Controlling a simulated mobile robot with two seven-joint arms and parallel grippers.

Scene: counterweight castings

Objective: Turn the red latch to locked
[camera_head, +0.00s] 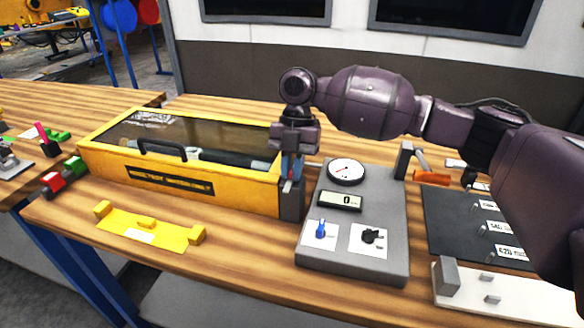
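My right gripper (292,170) points down at the right front corner of a yellow box (235,193) with a dark see-through lid and a black handle. The fingertips are just above or at a grey block (291,203) on that corner. A small bit of red shows between the fingers; it may be the red latch, but the gripper hides most of it. I cannot tell which way the latch is turned, or whether the fingers touch it. The fingers look close together, but their gap is unclear. My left gripper is not in view.
A grey panel (312,257) with a dial, a display, a blue knob and a black knob stands close to the gripper's right. A yellow bracket (140,228) lies in front of the box. A dark mat (455,222) with labels and a white rack (520,300) are farther right.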

